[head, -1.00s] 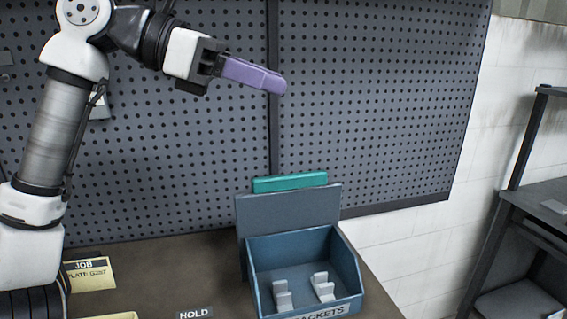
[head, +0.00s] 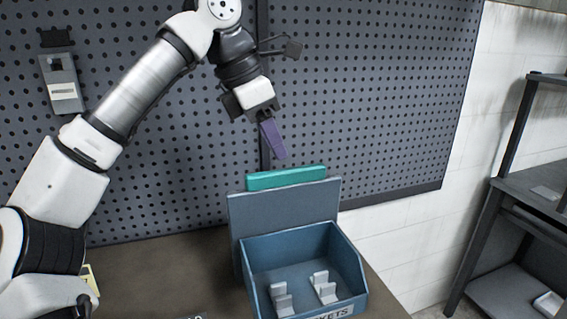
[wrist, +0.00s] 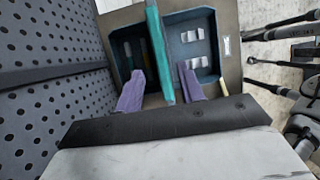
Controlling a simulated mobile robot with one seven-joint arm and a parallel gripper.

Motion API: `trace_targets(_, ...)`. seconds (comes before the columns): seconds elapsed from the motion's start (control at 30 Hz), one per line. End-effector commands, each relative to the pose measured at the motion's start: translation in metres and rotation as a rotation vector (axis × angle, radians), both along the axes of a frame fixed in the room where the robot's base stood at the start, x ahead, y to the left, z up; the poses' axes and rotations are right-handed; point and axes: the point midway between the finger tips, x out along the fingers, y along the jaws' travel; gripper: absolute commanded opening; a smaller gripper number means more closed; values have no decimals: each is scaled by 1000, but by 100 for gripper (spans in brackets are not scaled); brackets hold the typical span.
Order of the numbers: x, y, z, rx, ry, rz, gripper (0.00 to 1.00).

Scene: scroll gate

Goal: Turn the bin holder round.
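The bin holder stands on the bench: an upright grey-blue panel (head: 285,207) with a teal grip (head: 286,177) along its top. A blue bin (head: 353,262) with two pale brackets (head: 324,288) faces me, its label partly cut off. In the wrist view the teal grip (wrist: 157,50) runs between this bin (wrist: 208,72) and a second, darker bin (wrist: 116,52) on the far side. My gripper (head: 279,155) points down just above the grip. Its purple fingers (wrist: 160,70) are open, one either side of the grip in the wrist view, with no contact visible.
A perforated board (head: 380,100) rises close behind the holder, with a grey device (head: 63,82) hung at left. A dark shelf unit (head: 520,190) stands at right. My arm covers most of a yellow card (head: 88,278).

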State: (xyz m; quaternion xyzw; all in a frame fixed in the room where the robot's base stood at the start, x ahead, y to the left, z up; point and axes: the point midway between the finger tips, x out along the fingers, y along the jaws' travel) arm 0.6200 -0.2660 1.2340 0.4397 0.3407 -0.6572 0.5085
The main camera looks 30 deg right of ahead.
Motion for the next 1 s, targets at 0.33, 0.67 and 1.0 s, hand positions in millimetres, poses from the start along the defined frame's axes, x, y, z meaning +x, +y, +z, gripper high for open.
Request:
trace_targets(0.33,-5,-19,-45,-2,0,-2,38)
trace_targets(0.67,-6,-21,-50,-3,1,0,38)
trace_targets(1.0,-6,-20,-50,-2,0,-1,0)
